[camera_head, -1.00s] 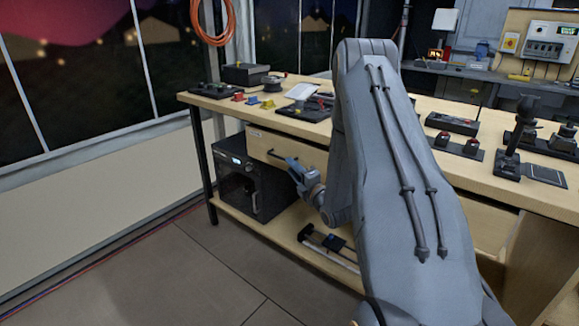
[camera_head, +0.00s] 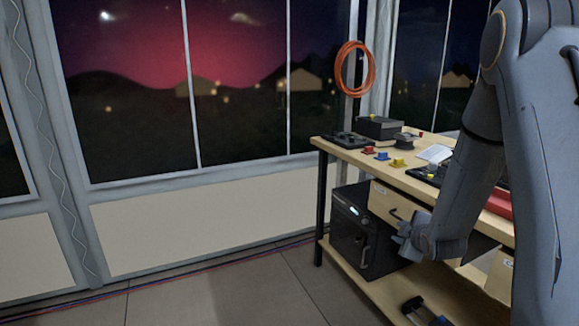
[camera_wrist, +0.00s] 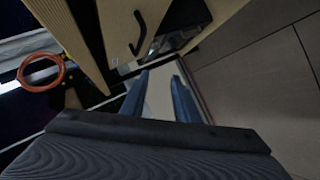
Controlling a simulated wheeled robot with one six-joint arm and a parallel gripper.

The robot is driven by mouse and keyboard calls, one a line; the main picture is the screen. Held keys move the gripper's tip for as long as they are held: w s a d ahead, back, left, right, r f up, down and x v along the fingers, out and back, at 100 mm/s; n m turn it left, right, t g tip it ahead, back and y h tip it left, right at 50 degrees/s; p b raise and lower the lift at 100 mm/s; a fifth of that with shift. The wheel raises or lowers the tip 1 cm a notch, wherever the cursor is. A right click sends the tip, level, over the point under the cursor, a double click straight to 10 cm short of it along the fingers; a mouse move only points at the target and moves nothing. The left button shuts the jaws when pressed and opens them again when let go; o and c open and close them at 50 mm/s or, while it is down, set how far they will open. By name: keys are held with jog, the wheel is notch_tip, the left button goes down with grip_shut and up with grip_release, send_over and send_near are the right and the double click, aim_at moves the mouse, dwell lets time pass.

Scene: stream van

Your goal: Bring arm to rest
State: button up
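My arm (camera_head: 545,130) fills the right side of the head view, bent down so that its wrist hangs in front of the workbench. My gripper (camera_head: 400,238) is beside the bench's drawer front and the black box below it. In the wrist view its two blue fingers (camera_wrist: 160,95) stand apart with floor and wall showing between them, and nothing is held. Whether the gripper touches the drawer front cannot be told.
The wooden workbench (camera_head: 345,155) carries small coloured parts and black devices. A drawer front (camera_head: 385,202) with a dark handle (camera_wrist: 138,32) and a black box (camera_head: 350,240) are close by. An orange cable coil (camera_head: 355,45) hangs by the window.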

jog(key=s+a+r+m+g+p, duration=0.1)
jog(key=s+a+r+m+g, duration=0.2)
jog(key=s, duration=0.9)
jog(key=s+a+r+m+g+p, duration=0.2)
jog(key=s+a+m+g, duration=0.3)
jog(key=s, duration=0.7)
jog(key=s+a+r+m+g+p, duration=0.2)
jog(key=s+a+r+m+g, duration=0.2)
jog(key=s+a, duration=0.3)
jog(key=s+r, duration=0.1)
jog(key=s, duration=0.4)
jog(key=shift+s+a+m+y, duration=0.2)
jog(key=shift+a+m+y, duration=0.1)
jog(key=shift+m, duration=0.1)
jog(key=shift+r, duration=0.1)
